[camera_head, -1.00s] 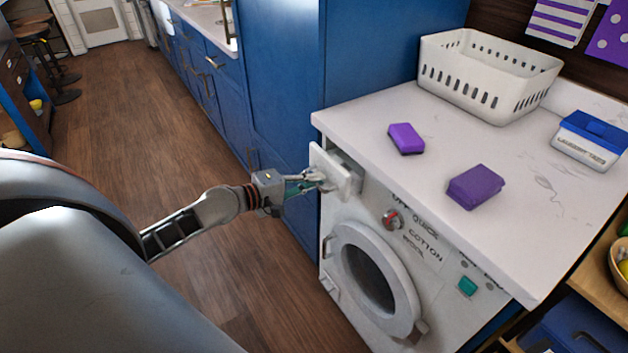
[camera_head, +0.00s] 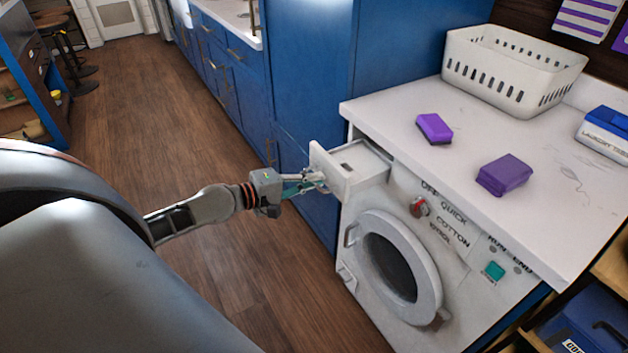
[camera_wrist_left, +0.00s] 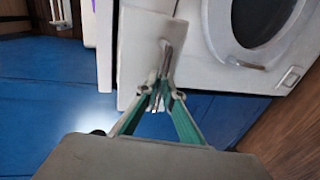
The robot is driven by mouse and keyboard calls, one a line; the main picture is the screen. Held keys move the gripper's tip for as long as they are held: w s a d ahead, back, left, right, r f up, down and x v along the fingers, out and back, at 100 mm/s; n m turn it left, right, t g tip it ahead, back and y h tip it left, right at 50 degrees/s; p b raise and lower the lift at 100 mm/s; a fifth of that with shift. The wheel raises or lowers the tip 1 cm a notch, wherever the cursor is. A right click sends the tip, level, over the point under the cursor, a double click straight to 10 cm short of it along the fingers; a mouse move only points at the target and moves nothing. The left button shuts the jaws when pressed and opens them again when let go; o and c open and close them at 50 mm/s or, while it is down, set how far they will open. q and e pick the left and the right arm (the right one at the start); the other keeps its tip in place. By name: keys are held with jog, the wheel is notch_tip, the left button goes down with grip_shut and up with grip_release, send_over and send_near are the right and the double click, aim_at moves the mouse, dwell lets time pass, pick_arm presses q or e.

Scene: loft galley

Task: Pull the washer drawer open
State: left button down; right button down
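The washer (camera_head: 452,262) stands under the white counter, with its round door shut. Its white drawer (camera_head: 362,172) at the upper left sticks well out of the front, and the inside shows from above. My left gripper (camera_head: 318,182) is at the front face of the drawer. In the left wrist view the fingertips (camera_wrist_left: 160,92) are closed together around the drawer's thin metal handle (camera_wrist_left: 166,60). The drawer front (camera_wrist_left: 138,48) fills the middle of that view. My right gripper is in neither view.
A blue cabinet (camera_head: 312,90) stands behind the drawer.

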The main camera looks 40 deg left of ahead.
pick_arm(q)
jog(key=c, duration=2.2)
grip_release()
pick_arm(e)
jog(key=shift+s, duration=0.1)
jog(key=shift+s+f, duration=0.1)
pick_arm(q)
jog(key=v, duration=1.2)
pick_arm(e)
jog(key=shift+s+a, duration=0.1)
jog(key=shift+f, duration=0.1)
